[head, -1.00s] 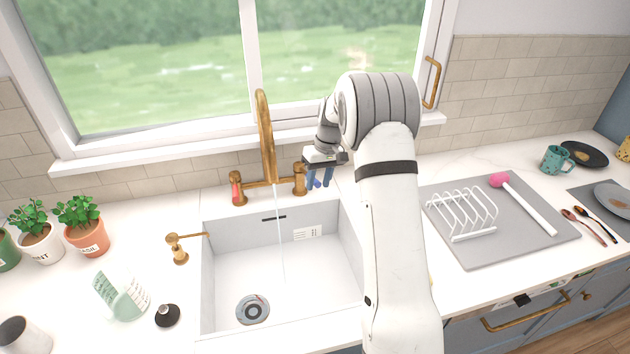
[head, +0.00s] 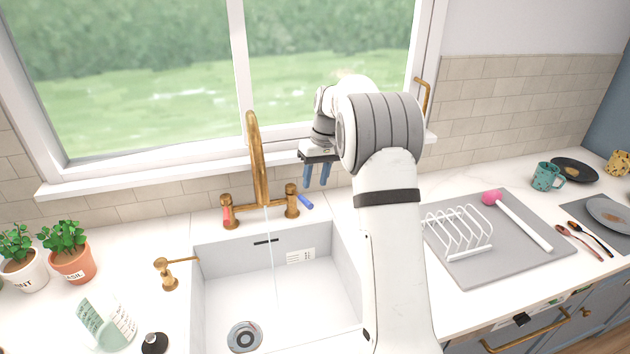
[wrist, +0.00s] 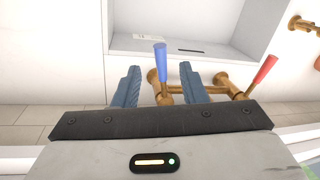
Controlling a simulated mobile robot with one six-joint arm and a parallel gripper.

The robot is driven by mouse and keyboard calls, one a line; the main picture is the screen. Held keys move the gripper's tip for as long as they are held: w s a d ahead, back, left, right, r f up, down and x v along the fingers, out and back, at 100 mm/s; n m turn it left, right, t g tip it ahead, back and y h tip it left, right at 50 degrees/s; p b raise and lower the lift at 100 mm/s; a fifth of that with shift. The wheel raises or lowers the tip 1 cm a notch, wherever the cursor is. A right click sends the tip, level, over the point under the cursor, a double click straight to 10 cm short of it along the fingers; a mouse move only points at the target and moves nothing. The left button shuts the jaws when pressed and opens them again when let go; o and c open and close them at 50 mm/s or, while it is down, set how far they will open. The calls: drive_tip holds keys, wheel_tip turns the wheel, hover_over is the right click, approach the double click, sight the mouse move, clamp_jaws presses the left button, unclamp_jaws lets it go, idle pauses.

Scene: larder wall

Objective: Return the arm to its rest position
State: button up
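My gripper (head: 317,175) hangs with its blue fingers pointing down, above the counter behind the sink and just right of the brass faucet (head: 257,160). The fingers are apart with nothing between them. In the wrist view my gripper (wrist: 160,88) is also open and empty. The faucet's blue-tipped handle (head: 305,202) stands below the fingers and shows beyond them in the wrist view (wrist: 160,58). The red-tipped handle (head: 227,212) is on the faucet's left side. A thin stream of water (head: 271,260) runs from the spout.
The white sink (head: 300,285) lies below the faucet. A window (head: 200,80) with a sill is close behind my arm. Potted herbs (head: 68,250) stand at left. A white rack (head: 458,230) and pink-headed brush (head: 515,220) lie on a grey mat (head: 490,270) at right.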

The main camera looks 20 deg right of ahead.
drive_tip(key=s+a+r+m+t+h, duration=0.15)
drive_tip(key=s+r, duration=0.25)
drive_tip(key=s, duration=0.4)
drive_tip(key=s+a+r+t, duration=0.1)
drive_tip(key=s+a+r, duration=0.3)
drive_tip(key=s, duration=0.5)
drive_tip(key=s+f+m+t+b, duration=0.1)
drive_tip(key=s+f, duration=0.2)
drive_tip(key=s, duration=1.6)
drive_tip(key=shift+s+a+h, duration=0.2)
drive_tip(key=shift+s+h, duration=0.15)
drive_tip(key=shift+t, duration=0.25)
